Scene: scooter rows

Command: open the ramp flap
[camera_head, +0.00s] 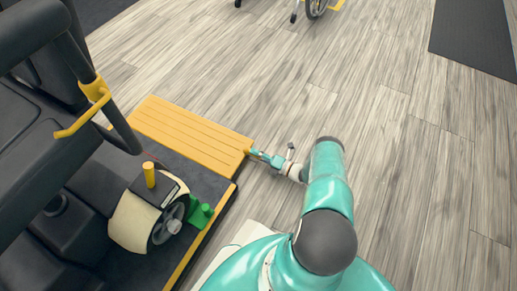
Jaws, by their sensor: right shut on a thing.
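The ramp flap (188,128) is a yellow ribbed panel. It lies out over the wooden floor, beyond the edge of a dark platform (196,176). My right gripper (252,153) is at the flap's right end and is shut on its edge there; the fingertips are small in this view. My right arm reaches up to it from the bottom of the picture. My left gripper is not in view.
On the platform stands a cream wheeled thing (134,222) with a yellow knob and a green part. Dark seats (50,150) and a yellow handle (82,118) fill the left. A wheelchair wheel (316,7) shows at the top.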

